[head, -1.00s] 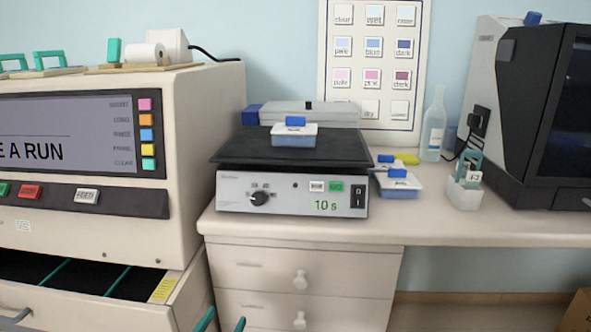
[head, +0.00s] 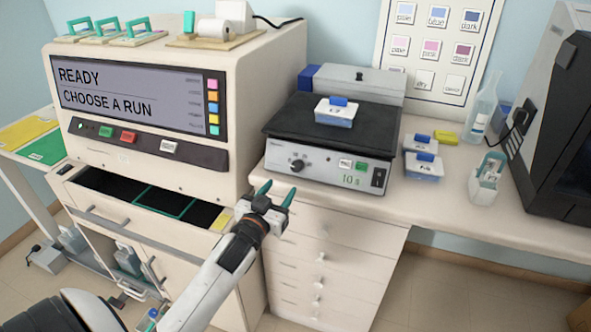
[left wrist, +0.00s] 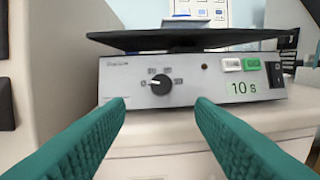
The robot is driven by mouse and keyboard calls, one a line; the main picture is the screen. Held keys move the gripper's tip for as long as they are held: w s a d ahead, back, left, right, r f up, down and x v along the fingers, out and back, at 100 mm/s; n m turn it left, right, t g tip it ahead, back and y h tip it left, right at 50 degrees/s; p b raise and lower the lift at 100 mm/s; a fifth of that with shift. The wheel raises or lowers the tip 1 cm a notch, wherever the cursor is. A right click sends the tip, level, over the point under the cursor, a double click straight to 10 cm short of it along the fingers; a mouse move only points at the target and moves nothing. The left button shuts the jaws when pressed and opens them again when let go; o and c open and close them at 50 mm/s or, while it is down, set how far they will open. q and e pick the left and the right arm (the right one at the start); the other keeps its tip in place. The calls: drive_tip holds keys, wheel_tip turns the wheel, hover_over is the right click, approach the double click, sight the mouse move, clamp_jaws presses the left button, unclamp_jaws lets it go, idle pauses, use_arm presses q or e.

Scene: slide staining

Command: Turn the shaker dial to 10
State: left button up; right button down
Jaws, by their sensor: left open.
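The shaker (head: 330,160) stands on the bench right of the large staining machine, with a black platform on top. My right gripper is not seen.
A blue-lidded box (head: 336,113) sits on the shaker platform. More blue-lidded boxes (head: 424,168) and a bottle (head: 481,110) stand to the right. The staining machine (head: 130,95) reads "READY CHOOSE A RUN", and its open drawer (head: 140,200) juts out left of my gripper.

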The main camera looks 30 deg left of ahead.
sight(293, 169)
use_arm(q)
drive_tip(key=w, duration=0.2)
drive_tip(key=w+a, duration=0.1)
drive_tip(key=w, duration=0.5)
drive_tip(key=shift+w+a, duration=0.1)
drive_tip(key=shift+a, duration=0.05)
drive_tip(key=c, duration=1)
drive_tip(key=shift+o, duration=0.2)
drive_tip(key=shift+p, duration=0.3)
drive_tip(key=m+p, duration=0.1)
drive_tip(key=m+h+p, duration=0.1)
drive_tip(key=m, duration=0.1)
drive_tip(key=m+h+p, duration=0.1)
drive_tip(key=m+p, duration=0.1)
drive_tip(key=shift+a+r, duration=0.25)
drive_tip(key=shift+r, duration=0.1)
drive_tip(key=m+h+p, duration=0.1)
drive_tip(key=m, duration=0.1)
drive_tip(key=m+g+h+p, duration=0.1)
drive_tip(key=m+p, duration=0.1)
drive_tip(key=shift+a+m, duration=0.15)
drive_tip(key=shift+m, duration=0.25)
drive_tip(key=shift+m+g+h+p, duration=0.3)
drive_tip(key=shift+m+h+p, duration=0.1)
drive_tip(key=shift+m+p, duration=0.65)
drive_tip(key=shift+f, duration=0.1)
